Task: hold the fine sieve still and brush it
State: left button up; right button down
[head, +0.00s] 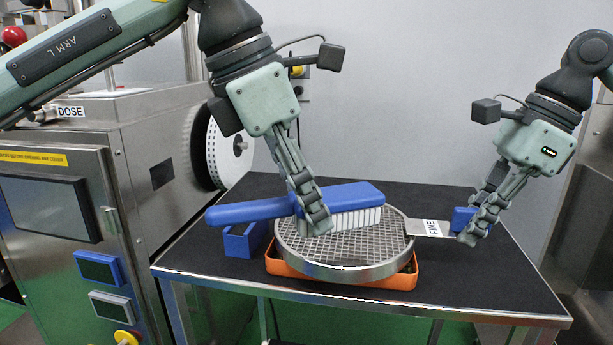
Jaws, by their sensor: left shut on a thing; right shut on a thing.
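The fine sieve (350,262) is a round metal rim with a wire mesh, set over an orange tray (400,282) on the dark table top. A flat handle with a "FINE" label (432,228) sticks out to its right. My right gripper (474,232) is shut at the blue end (462,217) of that handle. My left gripper (318,218) is shut on a blue brush (245,211) with white bristles (362,218). The brush lies over the back left part of the mesh. The gripper hides its middle, and I cannot tell whether the bristles touch the mesh.
A small blue open box (240,242) stands left of the sieve. The dosing machine (75,190) with a white reel (212,150) stands at the left. The dark table (500,290) is clear at the front right, and its metal front edge is near.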

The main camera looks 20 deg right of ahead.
aim_at(306, 222)
pick_arm(q)
jog(key=shift+f, duration=0.8)
jog(key=shift+w+f, duration=0.1)
jog(key=shift+f, duration=0.85)
jog(key=shift+w+d, duration=0.5)
jog(key=shift+w, duration=0.2)
jog(key=shift+w+d, duration=0.25)
jog(key=shift+w, duration=0.25)
jog(key=shift+w+d, duration=0.25)
jog(key=shift+w, duration=0.25)
jog(key=shift+s+a, duration=0.5)
jog(key=shift+s, duration=0.35)
jog(key=shift+s+a, duration=0.45)
jog(key=shift+s, duration=0.35)
jog(key=shift+s+r, duration=0.15)
jog(key=shift+r, duration=3.95)
